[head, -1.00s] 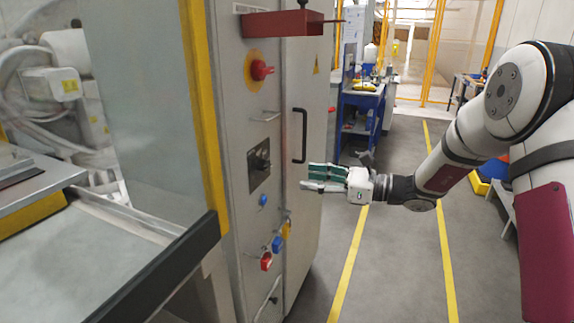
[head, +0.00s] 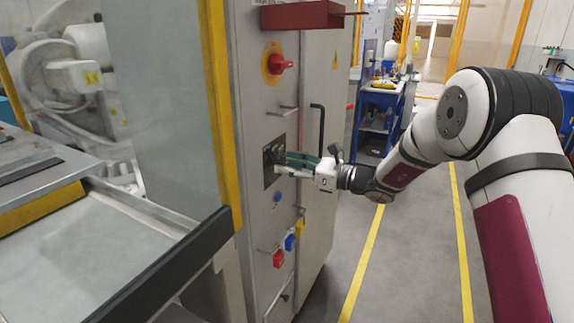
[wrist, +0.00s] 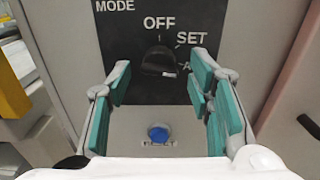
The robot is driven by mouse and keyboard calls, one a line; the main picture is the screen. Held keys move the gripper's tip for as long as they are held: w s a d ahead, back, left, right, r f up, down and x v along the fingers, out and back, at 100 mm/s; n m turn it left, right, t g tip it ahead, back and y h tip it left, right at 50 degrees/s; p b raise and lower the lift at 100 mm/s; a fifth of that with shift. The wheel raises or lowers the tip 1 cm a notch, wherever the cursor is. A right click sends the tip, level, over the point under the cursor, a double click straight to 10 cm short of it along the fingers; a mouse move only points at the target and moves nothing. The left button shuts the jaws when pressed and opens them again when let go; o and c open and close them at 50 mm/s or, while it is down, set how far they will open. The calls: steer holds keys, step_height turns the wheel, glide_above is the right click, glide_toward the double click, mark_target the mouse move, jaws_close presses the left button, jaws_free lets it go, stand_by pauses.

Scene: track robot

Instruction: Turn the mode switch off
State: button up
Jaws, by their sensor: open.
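The mode switch (wrist: 158,58) is a black knob on a dark plate (wrist: 120,42) marked MODE, OFF and SET, with another label partly hidden at the right. I cannot clearly tell which mark the knob points to. In the head view the dark plate (head: 269,177) sits on the grey cabinet front, and my fingers partly cover it. My gripper (head: 283,163) is open, its green-padded fingers at the plate. I cannot tell whether the fingertips touch the plate.
A blue button (wrist: 158,133) is below the plate. A red rotary switch (head: 281,64) on yellow and a red box (head: 300,15) are above. A black door handle (head: 318,130) is to the right. Blue, yellow and red padlocks hang lower. The floor at right is clear.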

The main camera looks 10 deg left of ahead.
steer(key=shift+w+a, duration=0.15)
steer(key=shift+a, duration=0.35)
steer(key=c, duration=1.1)
steer(key=n+b, duration=1.9)
steer(key=b, duration=0.6)
steer(key=shift+n, duration=0.3)
steer(key=shift+r+b, duration=0.15)
steer(key=shift+b, duration=0.2)
